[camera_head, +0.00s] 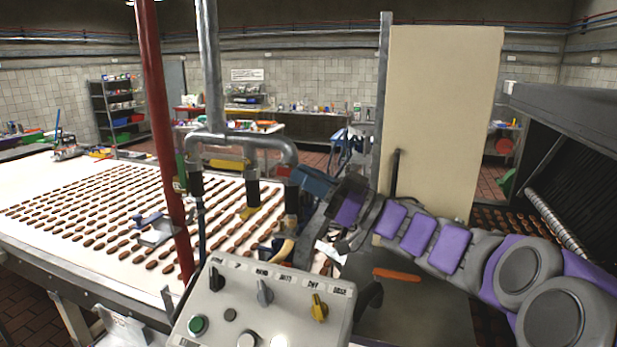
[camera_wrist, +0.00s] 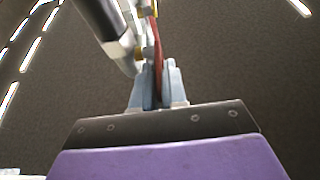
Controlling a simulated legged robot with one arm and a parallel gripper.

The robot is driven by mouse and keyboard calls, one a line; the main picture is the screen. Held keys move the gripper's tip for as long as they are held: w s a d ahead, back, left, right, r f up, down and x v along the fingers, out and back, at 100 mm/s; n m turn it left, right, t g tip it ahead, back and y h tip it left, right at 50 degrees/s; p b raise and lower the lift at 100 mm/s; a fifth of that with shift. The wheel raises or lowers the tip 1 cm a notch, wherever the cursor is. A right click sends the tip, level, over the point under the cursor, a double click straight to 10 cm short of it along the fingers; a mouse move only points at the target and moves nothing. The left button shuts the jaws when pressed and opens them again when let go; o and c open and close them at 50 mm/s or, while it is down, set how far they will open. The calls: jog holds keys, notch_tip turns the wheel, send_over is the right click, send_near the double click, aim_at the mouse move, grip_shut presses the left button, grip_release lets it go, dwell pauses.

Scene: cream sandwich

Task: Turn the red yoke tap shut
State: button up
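The red yoke tap (camera_head: 284,171) shows as a small patch of red at the right end of the grey pipe manifold, just left of my gripper's tip. In the wrist view its thin red handle (camera_wrist: 157,62) stands edge-on between my fingers. My gripper (camera_head: 304,181) reaches in from the right at the manifold's height. Its two grey-blue fingers (camera_wrist: 154,84) are close together with the red handle filling the narrow gap, so they look shut on it. The gripper hides most of the tap in the head view, and I cannot tell its turn angle.
The grey manifold (camera_head: 240,139) carries several dark nozzles over the white conveyor (camera_head: 60,185) with rows of brown pieces. A red post (camera_head: 158,110) stands left. A control panel (camera_head: 262,308) with knobs is in front. A cream panel (camera_head: 438,110) stands behind my arm.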

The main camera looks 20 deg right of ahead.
jog(key=shift+r+p, duration=0.15)
jog(key=shift+p, duration=0.15)
grip_shut()
jog(key=shift+d+r+h+p, duration=0.1)
jog(key=shift+r+h+p, duration=0.2)
jog(key=shift+p, duration=0.45)
jog(key=shift+g+p, duration=0.4)
jog(key=shift+p, duration=0.1)
jog(key=shift+f, duration=0.1)
jog(key=o, duration=0.6)
grip_release()
jog(key=shift+w+f, duration=0.1)
jog(key=shift+w, duration=0.1)
jog(key=shift+s, duration=0.1)
